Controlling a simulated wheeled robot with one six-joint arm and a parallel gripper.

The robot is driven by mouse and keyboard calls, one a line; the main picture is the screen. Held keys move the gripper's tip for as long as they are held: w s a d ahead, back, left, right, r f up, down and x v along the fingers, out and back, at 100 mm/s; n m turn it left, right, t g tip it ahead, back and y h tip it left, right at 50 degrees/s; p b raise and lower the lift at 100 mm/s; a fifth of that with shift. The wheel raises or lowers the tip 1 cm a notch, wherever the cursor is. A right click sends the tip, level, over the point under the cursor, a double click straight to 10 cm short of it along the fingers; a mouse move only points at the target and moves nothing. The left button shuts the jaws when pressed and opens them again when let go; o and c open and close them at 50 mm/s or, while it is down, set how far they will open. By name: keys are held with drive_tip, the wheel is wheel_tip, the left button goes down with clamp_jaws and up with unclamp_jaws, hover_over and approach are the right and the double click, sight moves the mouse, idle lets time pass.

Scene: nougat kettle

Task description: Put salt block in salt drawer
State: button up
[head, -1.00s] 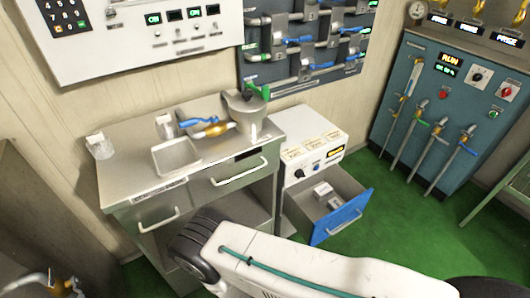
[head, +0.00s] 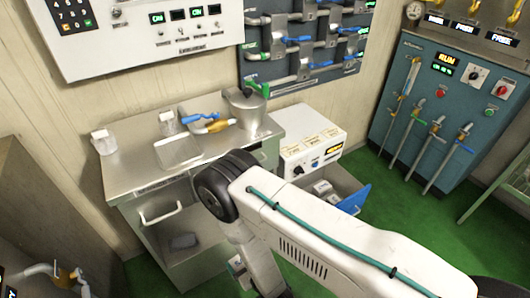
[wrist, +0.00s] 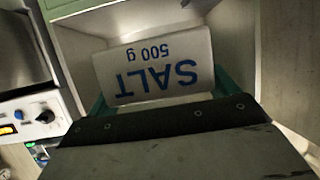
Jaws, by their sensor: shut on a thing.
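The salt block (wrist: 150,65), white with blue "SALT 500 g" lettering upside down in the wrist view, is in my gripper (wrist: 160,94). Teal finger parts show at its two sides. Behind it is a pale, box-like space (wrist: 228,40); I cannot tell which compartment it is. In the head view my arm hides the block and most of my gripper, low before the steel counter. No salt drawer label is readable.
The steel counter (head: 130,178) carries a tray (head: 179,152), a blue-handled valve (head: 212,124) and a metal vessel (head: 247,108). Green floor (head: 395,205) is clear on the right.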

drive_tip(key=w+d+r+m+t+h, duration=0.2)
drive_tip(key=w+d+r+m+h, duration=0.1)
drive_tip(key=w+d+r, duration=1)
drive_tip(key=w+d+r+m+h, duration=0.1)
drive_tip(key=d+r+m+h, duration=0.1)
drive_tip(key=d+r, duration=0.5)
drive_tip(key=w+d+r+m+h, duration=0.2)
drive_tip(key=d+r, duration=0.6)
drive_tip(key=d, duration=0.6)
drive_tip(key=shift+w+d+r+t+h, duration=0.2)
drive_tip(key=shift+w+t+h, duration=0.1)
drive_tip(key=shift+t+h, duration=0.15)
